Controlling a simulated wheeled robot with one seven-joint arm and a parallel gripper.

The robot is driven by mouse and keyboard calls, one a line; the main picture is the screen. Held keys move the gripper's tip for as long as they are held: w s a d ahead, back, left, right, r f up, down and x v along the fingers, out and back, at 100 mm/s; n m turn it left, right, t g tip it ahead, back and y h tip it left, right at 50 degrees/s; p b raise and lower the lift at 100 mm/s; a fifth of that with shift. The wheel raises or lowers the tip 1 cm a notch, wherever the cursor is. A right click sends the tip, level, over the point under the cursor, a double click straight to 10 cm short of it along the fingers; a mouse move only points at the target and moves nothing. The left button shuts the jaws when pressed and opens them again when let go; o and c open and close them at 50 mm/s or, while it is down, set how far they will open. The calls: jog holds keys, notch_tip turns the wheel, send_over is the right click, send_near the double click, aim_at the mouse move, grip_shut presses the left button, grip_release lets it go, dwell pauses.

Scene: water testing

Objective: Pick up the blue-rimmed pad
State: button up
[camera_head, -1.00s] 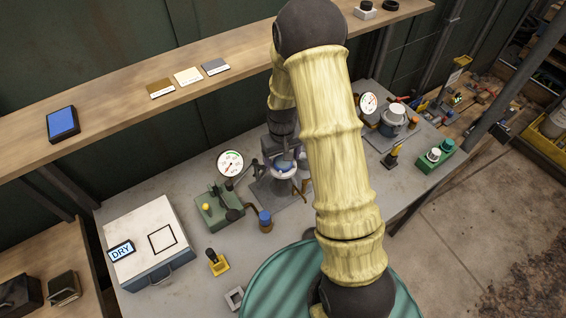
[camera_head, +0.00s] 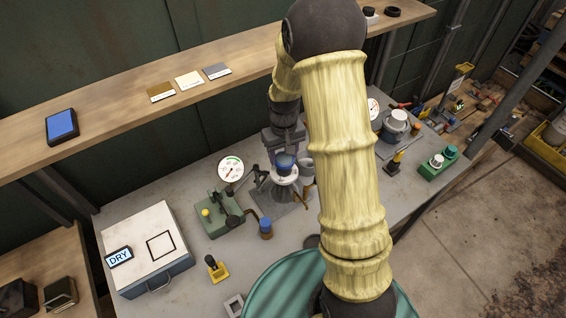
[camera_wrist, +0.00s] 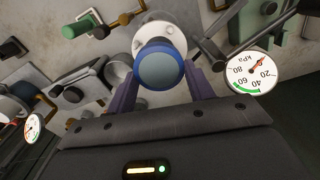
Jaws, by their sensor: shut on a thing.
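The blue-rimmed pad (camera_wrist: 160,68) is a round disc with a grey-blue face and a thick blue rim. In the wrist view it sits between the two purple fingers of my gripper (camera_wrist: 160,82), which is shut on it. In the head view the blue-rimmed pad (camera_head: 286,161) shows just below my gripper (camera_head: 285,148). It appears raised above a white ring-shaped flange (camera_head: 284,178) on a stand. The flange also shows behind the pad in the wrist view (camera_wrist: 160,28). The gap between pad and flange is hard to judge.
A dial gauge (camera_head: 231,169) and a green valve block (camera_head: 220,213) stand left of the stand. A blue-capped jar (camera_head: 266,229) is in front. A white-topped box marked DRY (camera_head: 146,240) stands at the left. A wooden shelf (camera_head: 110,113) runs behind.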

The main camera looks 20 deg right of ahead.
aim_at(283, 157)
notch_tip(283, 157, up, 6)
jog(key=shift+f+b, duration=0.25)
jog(key=shift+b, duration=0.25)
